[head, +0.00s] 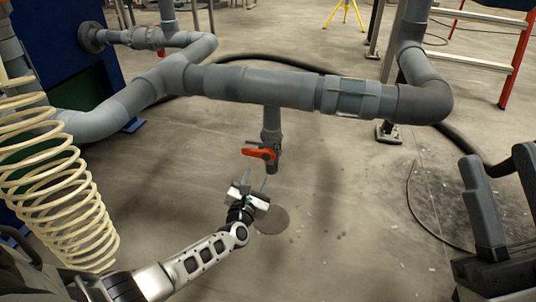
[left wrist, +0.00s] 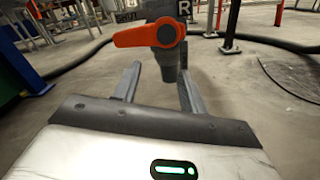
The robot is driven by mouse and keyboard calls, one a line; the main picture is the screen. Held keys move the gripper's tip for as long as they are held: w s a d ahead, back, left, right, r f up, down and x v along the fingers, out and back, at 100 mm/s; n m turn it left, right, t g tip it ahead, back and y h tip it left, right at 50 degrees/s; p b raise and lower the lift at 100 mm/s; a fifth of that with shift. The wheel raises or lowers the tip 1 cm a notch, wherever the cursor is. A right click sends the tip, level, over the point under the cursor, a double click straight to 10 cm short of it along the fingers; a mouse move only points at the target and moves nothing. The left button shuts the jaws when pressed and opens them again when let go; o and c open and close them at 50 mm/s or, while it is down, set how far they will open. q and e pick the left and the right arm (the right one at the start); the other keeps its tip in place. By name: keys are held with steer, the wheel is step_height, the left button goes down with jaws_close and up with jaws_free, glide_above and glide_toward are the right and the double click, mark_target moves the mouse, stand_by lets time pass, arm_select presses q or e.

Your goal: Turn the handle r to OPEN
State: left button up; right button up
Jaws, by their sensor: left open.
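The orange handle (head: 258,153) sits on a grey valve at the lower end of a short vertical pipe stub (head: 271,125). In the left wrist view the handle (left wrist: 148,34) points left from its round hub, roughly level. Nothing is held.
A thick grey horizontal pipe (head: 255,86) runs above the valve. A cream coiled hose (head: 55,190) hangs at the left, near my left arm. A dark hose runs along the floor behind. A ladder (head: 515,55) stands at the back right. The floor around the valve is clear.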

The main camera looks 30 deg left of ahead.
mark_target(254, 154)
arm_select(q)
steer(key=w+a+r+m, duration=0.1)
steer(key=w+m, duration=0.1)
steer(key=m, duration=0.2)
steer(key=w+a+r+m, duration=0.1)
steer(key=w+a+m, duration=0.1)
steer(key=m, duration=0.3)
steer(key=w+a+r+m, duration=0.1)
steer(key=w+m, duration=0.1)
steer(key=m, duration=0.3)
steer(key=shift+w+a+r, duration=0.15)
steer(key=shift+w, duration=0.25)
